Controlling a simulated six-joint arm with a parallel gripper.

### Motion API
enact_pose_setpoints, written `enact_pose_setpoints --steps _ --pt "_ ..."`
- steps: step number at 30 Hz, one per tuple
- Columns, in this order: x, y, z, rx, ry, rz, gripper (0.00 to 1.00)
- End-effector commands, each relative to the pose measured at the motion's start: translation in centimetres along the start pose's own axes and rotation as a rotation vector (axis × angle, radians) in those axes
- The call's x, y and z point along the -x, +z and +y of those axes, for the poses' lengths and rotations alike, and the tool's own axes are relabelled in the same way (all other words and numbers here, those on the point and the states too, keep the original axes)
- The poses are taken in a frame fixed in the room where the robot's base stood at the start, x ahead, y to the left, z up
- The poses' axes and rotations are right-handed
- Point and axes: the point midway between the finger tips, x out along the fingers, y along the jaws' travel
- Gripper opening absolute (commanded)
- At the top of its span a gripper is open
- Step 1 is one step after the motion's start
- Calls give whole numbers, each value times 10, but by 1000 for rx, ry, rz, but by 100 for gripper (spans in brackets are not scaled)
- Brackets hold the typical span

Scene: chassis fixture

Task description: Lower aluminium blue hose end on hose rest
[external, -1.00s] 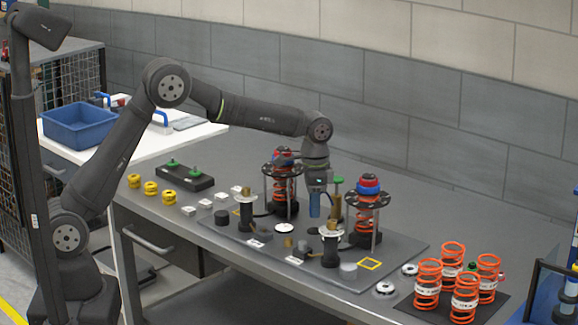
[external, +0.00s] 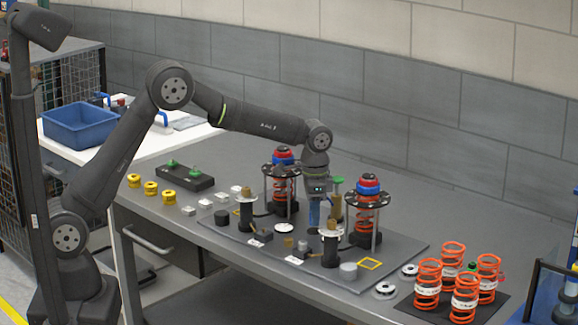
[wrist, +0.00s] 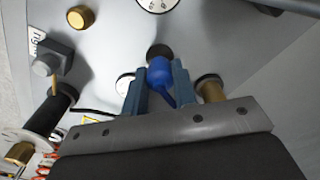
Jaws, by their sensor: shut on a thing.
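The blue hose end (wrist: 160,74) is between my gripper's two blue fingers in the wrist view. My gripper (wrist: 158,85) is shut on it. A dark round piece (wrist: 160,51) lies right beyond the hose end; it may be the hose rest, and I cannot tell whether the two touch. In the external view my gripper (external: 314,216) points down, low over the grey fixture plate, between the two spring assemblies. The hose end is too small to make out there.
Spring struts (external: 368,205) and (external: 283,185) stand close on either side of my gripper. Black posts (external: 330,246) and (external: 246,212) stand in front. A brass piece (wrist: 211,88) is close to the right finger. Orange springs (external: 465,290) stand at the right.

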Motion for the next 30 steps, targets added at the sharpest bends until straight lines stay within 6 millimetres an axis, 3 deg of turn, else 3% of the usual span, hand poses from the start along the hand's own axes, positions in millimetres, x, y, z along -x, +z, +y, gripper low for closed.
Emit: enact_pose_setpoints --steps 9,30 --pt "-13 0 0 0 0 -1 0" --pt "-14 0 0 0 0 0 0"
